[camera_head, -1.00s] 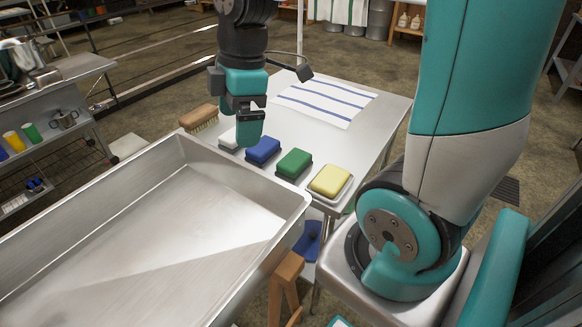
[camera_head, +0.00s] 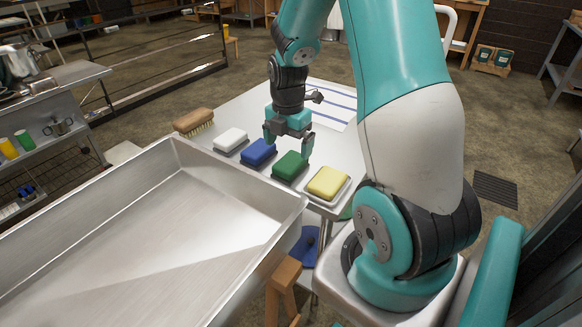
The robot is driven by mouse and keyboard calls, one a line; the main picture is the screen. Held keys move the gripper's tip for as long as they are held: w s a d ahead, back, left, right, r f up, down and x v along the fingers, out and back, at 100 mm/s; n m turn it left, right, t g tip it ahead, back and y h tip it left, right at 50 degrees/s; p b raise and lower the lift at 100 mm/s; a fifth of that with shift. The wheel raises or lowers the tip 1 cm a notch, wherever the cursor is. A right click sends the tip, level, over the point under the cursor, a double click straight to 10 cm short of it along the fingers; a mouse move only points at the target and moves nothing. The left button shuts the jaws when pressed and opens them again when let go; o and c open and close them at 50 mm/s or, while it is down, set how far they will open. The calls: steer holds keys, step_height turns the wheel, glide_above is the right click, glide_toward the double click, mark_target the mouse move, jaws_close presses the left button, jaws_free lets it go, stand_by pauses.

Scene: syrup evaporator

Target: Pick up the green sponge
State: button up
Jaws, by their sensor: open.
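The green sponge (camera_head: 290,165) lies flat on the metal side table, between the blue sponge (camera_head: 258,152) on its left and the yellow sponge (camera_head: 327,183) on its right. My gripper (camera_head: 288,150) is open and empty, pointing down just above the green sponge. One finger overlaps the sponge's right side in the picture and the other shows near the blue sponge. I cannot tell how high the fingertips are above it.
A white sponge (camera_head: 230,139) and a wooden brush (camera_head: 194,121) complete the row at left. A large metal pan (camera_head: 150,235) stands close along the table's front. A striped cloth (camera_head: 328,103) lies behind my gripper.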

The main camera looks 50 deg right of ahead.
mark_target(289, 162)
steer(key=f, duration=0.7)
steer(key=shift+d+f, duration=0.15)
steer(key=shift+d, duration=0.05)
steer(key=c, duration=1)
step_height(289, 162, up, 20)
steer(key=shift+r+p, duration=0.1)
steer(key=shift+p, duration=0.6)
steer(key=shift+o, duration=0.3)
